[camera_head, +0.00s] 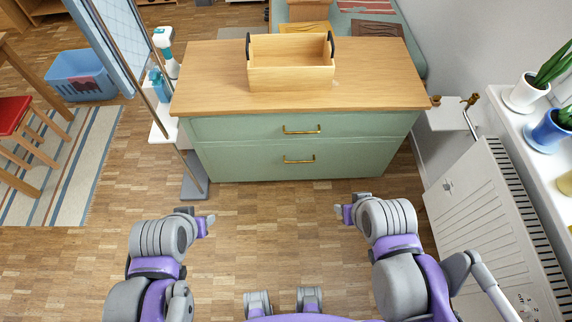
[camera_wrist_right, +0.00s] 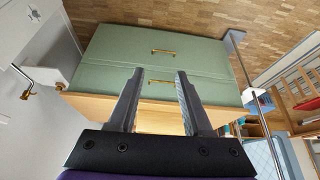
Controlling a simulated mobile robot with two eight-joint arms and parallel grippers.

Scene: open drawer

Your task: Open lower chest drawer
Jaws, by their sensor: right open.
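The green chest (camera_head: 222,162) has a wooden top and two drawers, both shut. The lower drawer (camera_head: 245,165) has a brass handle (camera_head: 299,160); the upper drawer (camera_head: 240,128) has its own handle (camera_head: 301,130). My right gripper (camera_head: 341,211) is in front of the chest, to the right and apart from it. In the right wrist view the chest is upside down; my open, empty right gripper (camera_wrist_right: 158,74) points at it, with the lower handle (camera_wrist_right: 163,51) beyond the fingertips. My left gripper (camera_head: 210,222) is in front of the chest's left side, its jaws unclear.
A wooden box (camera_head: 290,78) with dark handles stands on the chest top. A metal stand (camera_head: 196,185) is at the chest's left, a white radiator (camera_head: 485,215) at the right. The floor (camera_head: 275,210) between my arms and the chest is clear.

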